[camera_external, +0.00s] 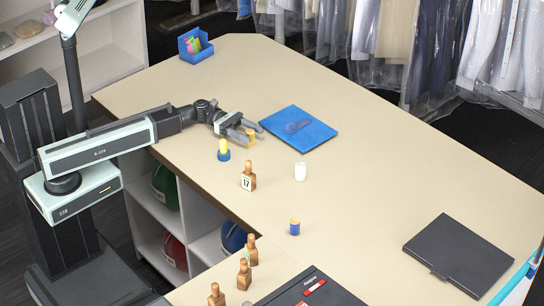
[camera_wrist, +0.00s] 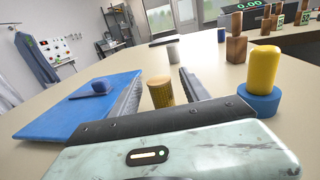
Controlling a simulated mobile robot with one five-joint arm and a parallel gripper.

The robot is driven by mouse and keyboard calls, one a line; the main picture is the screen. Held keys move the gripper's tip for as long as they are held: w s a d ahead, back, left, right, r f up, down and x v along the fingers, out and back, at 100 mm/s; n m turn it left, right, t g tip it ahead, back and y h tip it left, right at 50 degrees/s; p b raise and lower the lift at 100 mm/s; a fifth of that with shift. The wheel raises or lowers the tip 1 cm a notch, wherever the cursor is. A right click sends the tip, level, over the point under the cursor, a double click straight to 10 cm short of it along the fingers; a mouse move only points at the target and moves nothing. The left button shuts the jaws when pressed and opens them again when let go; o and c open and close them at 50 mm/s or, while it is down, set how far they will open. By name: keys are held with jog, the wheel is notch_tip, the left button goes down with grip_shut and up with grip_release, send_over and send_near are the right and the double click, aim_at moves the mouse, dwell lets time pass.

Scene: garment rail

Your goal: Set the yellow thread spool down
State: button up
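The yellow thread spool (camera_wrist: 160,92), a short ribbed gold cylinder, stands upright between my gripper's fingers in the wrist view. It also shows at the fingertips in the external view (camera_external: 250,135). My gripper (camera_external: 251,132) is open, low over the table, with one finger on each side of the spool. In the wrist view, a gap shows between the spool and each finger (camera_wrist: 162,88). The spool's foot is partly hidden by my gripper body; it appears to rest on the table (camera_external: 350,190).
A smooth yellow cylinder in a blue base (camera_external: 223,151) stands close beside my gripper. A blue pad (camera_external: 312,132) with a dark blue object lies just beyond. The table's right middle is clear.

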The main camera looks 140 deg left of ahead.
jog(key=s, duration=0.5)
jog(key=s+d, duration=0.1)
jog(key=s, duration=0.1)
jog(key=shift+s+d, duration=0.1)
jog(key=shift+s, duration=0.3)
